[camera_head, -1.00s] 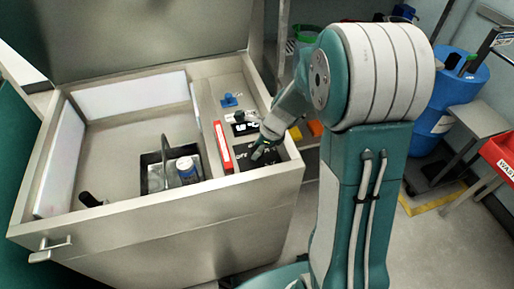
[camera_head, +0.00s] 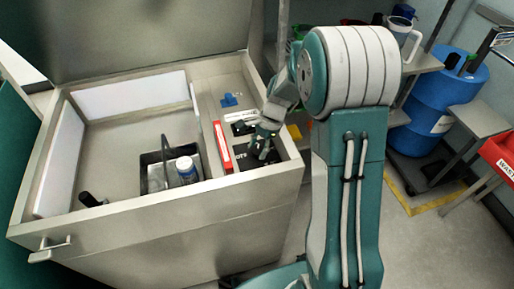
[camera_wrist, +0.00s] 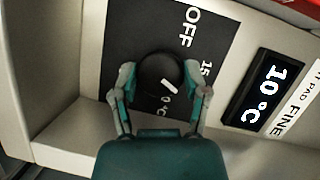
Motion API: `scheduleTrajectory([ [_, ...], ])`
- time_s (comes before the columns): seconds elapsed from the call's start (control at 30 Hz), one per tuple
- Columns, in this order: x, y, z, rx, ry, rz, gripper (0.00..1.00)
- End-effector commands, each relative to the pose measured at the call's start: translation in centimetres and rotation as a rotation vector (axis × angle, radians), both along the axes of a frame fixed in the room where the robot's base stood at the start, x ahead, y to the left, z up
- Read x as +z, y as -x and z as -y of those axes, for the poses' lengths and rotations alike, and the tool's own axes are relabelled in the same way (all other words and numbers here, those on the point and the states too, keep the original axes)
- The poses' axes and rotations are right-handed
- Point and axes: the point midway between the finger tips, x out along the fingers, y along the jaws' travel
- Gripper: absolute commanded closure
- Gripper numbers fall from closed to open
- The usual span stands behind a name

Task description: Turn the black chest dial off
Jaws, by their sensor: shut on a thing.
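The black chest dial (camera_wrist: 160,77) is a round knob with a white pointer mark, set on a dark panel (camera_wrist: 216,38) in the wrist view. The word OFF stands on the panel above it, and the pointer is slanted, its lower right end near the "0 °C" marking rather than at OFF. My gripper (camera_wrist: 160,88) has a finger on each side of the dial and is shut on it. In the head view my gripper (camera_head: 262,148) is down at the chest's right-hand panel, and it largely hides the dial there.
A display reading 10 °C (camera_wrist: 264,92) sits right of the dial. A red and white strip (camera_head: 222,147) and a blue knob (camera_head: 229,99) are near my gripper.

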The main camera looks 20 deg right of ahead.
Motion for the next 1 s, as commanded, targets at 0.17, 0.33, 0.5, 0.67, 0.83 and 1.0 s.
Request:
scheduleTrajectory([
  [0.17, -0.09, -0.20, 0.16, 0.168, 0.005, 0.004, 0.88],
  [0.33, -0.07, -0.27, 0.11, 0.329, 0.005, 0.004, 0.88],
  [0.5, -0.03, -0.34, 0.02, 0.490, 0.005, 0.005, 0.88],
  [0.67, -0.03, -0.38, -0.02, 0.643, 0.006, 0.005, 0.88],
  [0.83, 0.03, -0.44, -0.11, 0.805, 0.006, 0.006, 0.88],
  [1.0, 0.04, -0.49, -0.23, 0.966, 0.007, 0.007, 0.88],
])
